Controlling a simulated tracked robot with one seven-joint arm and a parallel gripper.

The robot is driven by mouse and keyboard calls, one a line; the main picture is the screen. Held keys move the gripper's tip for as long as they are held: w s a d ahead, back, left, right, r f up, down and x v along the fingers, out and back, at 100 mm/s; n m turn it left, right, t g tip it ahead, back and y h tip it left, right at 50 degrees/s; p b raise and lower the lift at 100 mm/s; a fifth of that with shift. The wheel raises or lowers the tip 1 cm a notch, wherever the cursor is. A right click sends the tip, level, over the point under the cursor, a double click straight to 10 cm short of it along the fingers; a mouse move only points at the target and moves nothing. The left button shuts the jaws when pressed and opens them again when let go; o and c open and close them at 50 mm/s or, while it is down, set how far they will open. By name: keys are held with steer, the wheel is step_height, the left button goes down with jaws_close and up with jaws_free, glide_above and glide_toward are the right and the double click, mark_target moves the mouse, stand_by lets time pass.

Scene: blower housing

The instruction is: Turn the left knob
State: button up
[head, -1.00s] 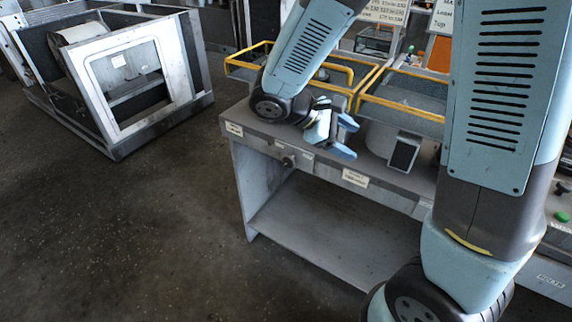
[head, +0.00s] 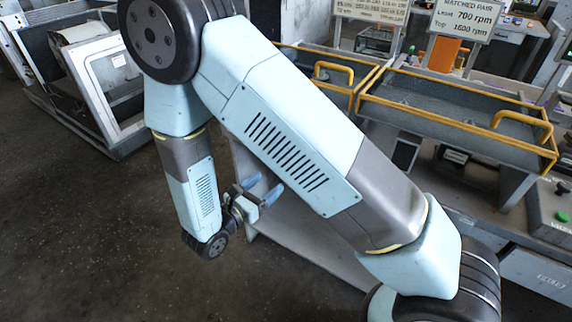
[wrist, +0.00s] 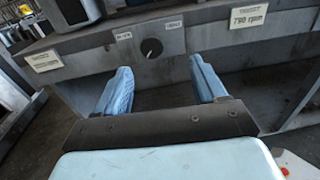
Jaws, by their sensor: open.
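A round black knob (wrist: 151,47) sits on a grey plate in the front face of the bench (wrist: 215,42), between two small labels. It is the only knob in the wrist view; in the head view my arm hides this part of the bench front. My gripper (wrist: 160,68) is open and empty, with its two blue fingers pointing at the bench front. The knob appears beyond the fingertips, between them and nearer the left finger; no contact shows. In the head view my gripper (head: 264,188) is low in front of the bench.
A left target label (wrist: 44,61) is blurred; the right target label (wrist: 249,15) reads 790 rpm. Yellow-railed trays (head: 455,105) stand on the bench. A green button (head: 562,215) is at far right. Open floor (head: 90,230) lies to the left.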

steer(key=w+d+f, duration=0.1)
steer(key=w+d, duration=0.2)
steer(key=w, duration=0.2)
steer(key=w+d+n+t+y, duration=0.1)
steer(key=w+d, duration=0.2)
steer(key=w, duration=0.2)
steer(key=shift+w+f, duration=0.35)
steer(key=c, duration=1.1)
